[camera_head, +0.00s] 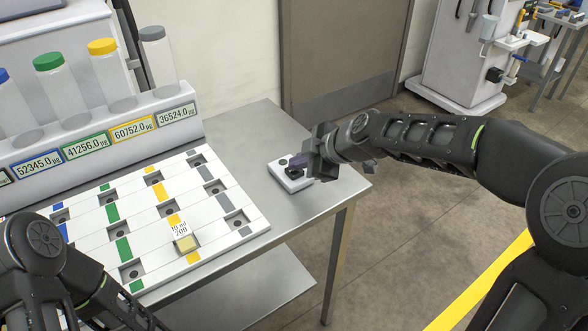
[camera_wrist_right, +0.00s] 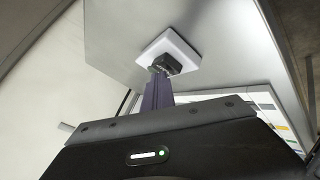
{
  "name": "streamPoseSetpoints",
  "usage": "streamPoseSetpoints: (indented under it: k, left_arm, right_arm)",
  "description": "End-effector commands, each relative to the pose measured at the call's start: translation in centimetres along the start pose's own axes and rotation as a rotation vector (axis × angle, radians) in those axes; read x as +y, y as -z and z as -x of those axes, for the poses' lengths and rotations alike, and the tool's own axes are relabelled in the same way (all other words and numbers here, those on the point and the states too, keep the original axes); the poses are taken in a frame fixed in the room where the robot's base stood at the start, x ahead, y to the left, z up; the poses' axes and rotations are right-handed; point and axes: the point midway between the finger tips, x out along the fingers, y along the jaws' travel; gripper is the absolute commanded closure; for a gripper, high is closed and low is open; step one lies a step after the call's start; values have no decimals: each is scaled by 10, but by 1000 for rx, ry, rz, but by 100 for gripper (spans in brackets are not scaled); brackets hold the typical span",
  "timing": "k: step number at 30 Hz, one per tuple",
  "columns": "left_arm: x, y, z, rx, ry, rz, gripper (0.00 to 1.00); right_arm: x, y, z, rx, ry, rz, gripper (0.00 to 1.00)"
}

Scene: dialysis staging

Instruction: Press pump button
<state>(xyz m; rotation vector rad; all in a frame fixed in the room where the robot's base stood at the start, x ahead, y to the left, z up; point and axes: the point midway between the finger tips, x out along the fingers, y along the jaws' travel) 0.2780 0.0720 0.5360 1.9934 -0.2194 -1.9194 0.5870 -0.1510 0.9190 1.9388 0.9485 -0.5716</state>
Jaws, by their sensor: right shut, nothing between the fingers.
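The pump button unit is a small white box (camera_head: 287,176) near the right edge of the metal table, with a dark round spot on its top. It also shows in the right wrist view as a white square plate (camera_wrist_right: 181,47). My right gripper (camera_head: 297,167) is shut and empty, its fingertips over the white box. In the right wrist view the closed fingertips (camera_wrist_right: 166,64) overlap the near part of the plate; whether they touch it I cannot tell. The fingers hide part of its top. My left arm is at the lower left of the head view; its gripper is not visible.
A white board (camera_head: 259,222) with coloured stripes and square recesses fills the table's left part, with a small yellow-labelled vial (camera_head: 186,243) on it. Behind it stands a rack (camera_head: 190,95) with capped tubes and number displays. Bare metal table (camera_head: 245,128) surrounds the box.

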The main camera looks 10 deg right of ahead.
Motion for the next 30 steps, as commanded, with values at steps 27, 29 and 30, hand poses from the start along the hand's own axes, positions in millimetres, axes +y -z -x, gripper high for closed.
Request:
streamPoseSetpoints:
  k: [27, 29, 30]
  left_arm:
    - [1, 3, 6, 5, 2, 4, 64]
    - [1, 3, 6, 5, 2, 4, 64]
    - [1, 3, 6, 5, 2, 3, 64]
  right_arm:
    - [10, 9, 9, -1, 1, 1, 100]
    - [10, 9, 9, -1, 1, 1, 100]
    - [10, 9, 9, -1, 1, 1, 100]
